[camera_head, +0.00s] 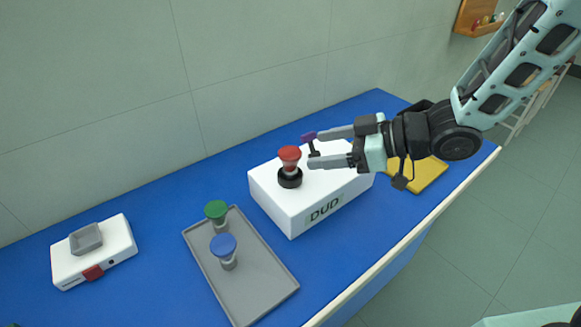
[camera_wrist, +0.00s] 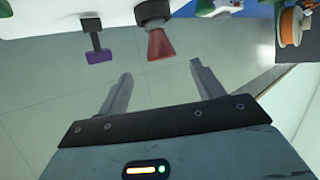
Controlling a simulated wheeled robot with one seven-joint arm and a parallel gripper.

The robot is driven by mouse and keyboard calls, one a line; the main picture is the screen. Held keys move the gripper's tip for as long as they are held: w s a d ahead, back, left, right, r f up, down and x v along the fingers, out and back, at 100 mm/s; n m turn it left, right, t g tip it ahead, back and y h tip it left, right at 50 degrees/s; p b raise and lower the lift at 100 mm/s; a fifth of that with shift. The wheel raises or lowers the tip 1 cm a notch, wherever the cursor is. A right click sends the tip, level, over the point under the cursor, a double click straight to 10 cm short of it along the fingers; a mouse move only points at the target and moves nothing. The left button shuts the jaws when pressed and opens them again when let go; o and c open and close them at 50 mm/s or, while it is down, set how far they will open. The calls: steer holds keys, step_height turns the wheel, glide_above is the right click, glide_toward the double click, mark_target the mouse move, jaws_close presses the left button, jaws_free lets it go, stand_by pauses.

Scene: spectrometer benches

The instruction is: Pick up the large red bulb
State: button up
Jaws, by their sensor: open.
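The large red bulb (camera_head: 289,155) stands upright in a black round socket (camera_head: 290,178) on top of the white box (camera_head: 272,210) marked DUD. In the wrist view the red bulb (camera_wrist: 159,44) points down out of its socket, just beyond and between my fingertips. My gripper (camera_head: 315,148) is open, level and empty, reaching in from the right. Its fingertips are close to the bulb but not around it. The open fingers also show in the wrist view (camera_wrist: 160,72).
A purple-ended black lever (camera_head: 308,137) rises from the box beside my upper finger; it also shows in the wrist view (camera_wrist: 99,57). A grey tray (camera_head: 255,283) holds a green bulb (camera_head: 216,210) and a blue bulb (camera_head: 223,245). A white device (camera_head: 119,239) and yellow pad (camera_head: 430,175) flank these.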

mark_target(296, 152)
steer(key=x, duration=0.9)
steer(key=shift+a+p, duration=0.1)
steer(key=shift+p, duration=0.3)
steer(key=c, duration=1.2)
